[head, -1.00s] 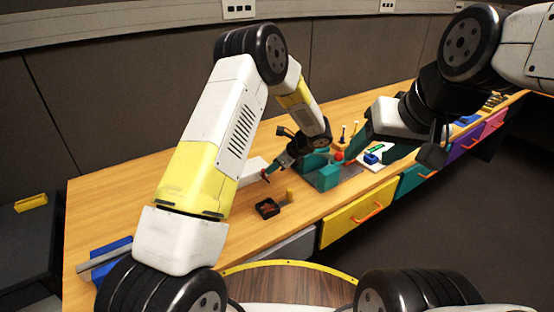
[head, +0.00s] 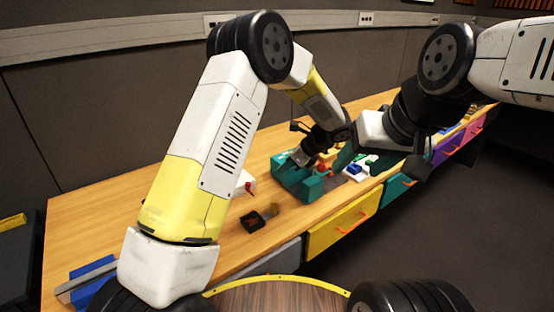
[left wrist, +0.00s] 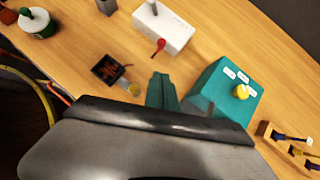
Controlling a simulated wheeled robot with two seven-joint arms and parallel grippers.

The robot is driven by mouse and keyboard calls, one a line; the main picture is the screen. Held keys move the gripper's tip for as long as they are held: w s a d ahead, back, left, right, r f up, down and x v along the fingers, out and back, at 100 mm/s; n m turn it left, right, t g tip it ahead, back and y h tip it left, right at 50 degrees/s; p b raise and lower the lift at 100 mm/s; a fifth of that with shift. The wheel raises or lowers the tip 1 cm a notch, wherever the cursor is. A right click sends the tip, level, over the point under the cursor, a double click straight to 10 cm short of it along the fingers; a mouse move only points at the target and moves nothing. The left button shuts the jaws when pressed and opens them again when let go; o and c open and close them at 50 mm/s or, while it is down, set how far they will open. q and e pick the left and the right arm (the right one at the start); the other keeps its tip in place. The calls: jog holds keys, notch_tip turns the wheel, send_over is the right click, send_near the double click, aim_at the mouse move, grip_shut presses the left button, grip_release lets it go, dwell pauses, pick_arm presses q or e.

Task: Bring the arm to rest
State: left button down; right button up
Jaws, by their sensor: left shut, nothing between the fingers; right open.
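My left gripper (left wrist: 161,85) shows in the left wrist view as shut teal fingers with nothing between them. They appear above the table, between a small black tray (left wrist: 108,70) and a teal box with a yellow ball (left wrist: 225,88). In the head view my left arm bends down from a high elbow, and the left gripper (head: 303,155) is small and partly lost against the teal parts of the panel (head: 298,184). My right gripper (head: 352,155) is open at the centre right, over the far part of the table. Its fingers are partly hidden by its own wrist.
The wooden table (head: 100,215) has bare room at the left. A white box with a red lever (left wrist: 165,27) stands behind the black tray. A wooden rack with tools (left wrist: 290,150) is at the right in the wrist view. Coloured drawers (head: 342,222) line the front.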

pick_arm(q)
jog(key=s+a+r+n+g+h, duration=0.1)
jog(key=s+a+r+n+h, duration=0.1)
jog(key=s+a+r+n, duration=0.5)
jog(key=s+a+r+n+h, duration=0.2)
jog(key=s+a+r+n, duration=0.3)
jog(key=r, duration=0.4)
jog(key=s+a+r+n+t+h, duration=0.1)
jog(key=s+r+n+h, duration=0.1)
jog(key=s+n, duration=0.3)
jog(key=s+a+r+n+t+h, duration=0.2)
jog(key=s+n, duration=0.3)
jog(key=s, duration=0.7)
jog(key=shift+r+t+h, duration=0.3)
jog(key=shift+r+h, duration=0.3)
jog(key=shift+h, duration=0.1)
